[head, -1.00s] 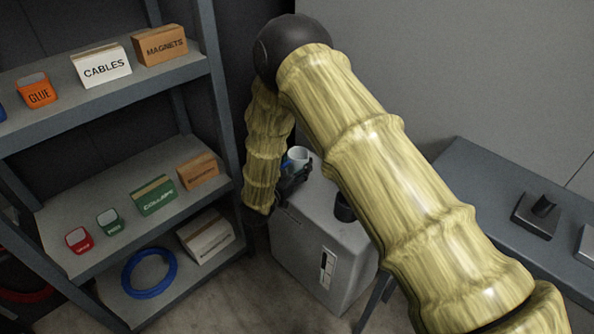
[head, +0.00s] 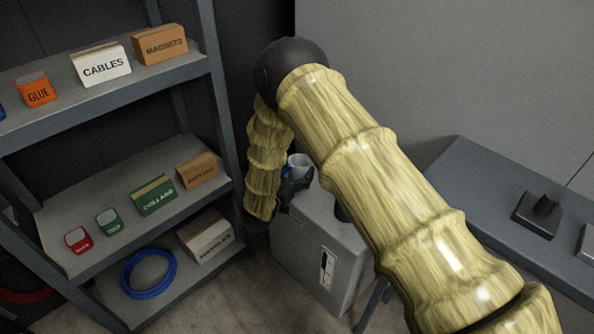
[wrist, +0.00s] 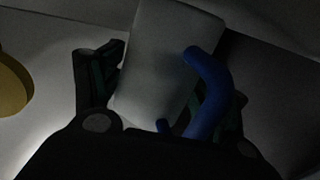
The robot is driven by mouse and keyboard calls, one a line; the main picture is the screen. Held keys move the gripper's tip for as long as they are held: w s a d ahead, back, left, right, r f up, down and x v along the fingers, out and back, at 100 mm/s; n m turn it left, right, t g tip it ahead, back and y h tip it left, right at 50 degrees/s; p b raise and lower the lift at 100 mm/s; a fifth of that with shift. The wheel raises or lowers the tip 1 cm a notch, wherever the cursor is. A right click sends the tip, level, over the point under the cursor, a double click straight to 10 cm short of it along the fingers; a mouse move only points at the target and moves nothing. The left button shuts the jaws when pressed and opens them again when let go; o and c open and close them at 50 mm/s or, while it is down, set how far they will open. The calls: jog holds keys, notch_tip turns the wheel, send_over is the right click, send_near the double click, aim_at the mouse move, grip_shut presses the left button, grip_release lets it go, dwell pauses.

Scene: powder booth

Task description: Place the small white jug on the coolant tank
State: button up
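The small white jug (head: 298,162) with a blue handle is at the back left corner of the coolant tank's top. In the wrist view, the jug (wrist: 165,65) fills the space between my fingers, with its blue handle (wrist: 210,90) to the right. My gripper (head: 295,178) is shut on the jug, with dark fingers on both sides of it. The coolant tank (head: 320,245) is a grey box with a gauge slot on its front. I cannot tell whether the jug touches the tank's top.
A dark cap (head: 341,213) on the tank's top is partly hidden by my arm. A shelf rack (head: 100,215) with labelled boxes and a blue hose coil (head: 149,273) stands at the left. A grey bench (head: 480,190) is at the right. An ochre rounded shape (wrist: 12,85) shows at the wrist view's left edge.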

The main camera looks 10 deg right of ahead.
jog(key=shift+r, duration=0.1)
jog(key=shift+s+a, duration=0.1)
jog(key=v, duration=1.2)
jog(key=shift+p, duration=0.3)
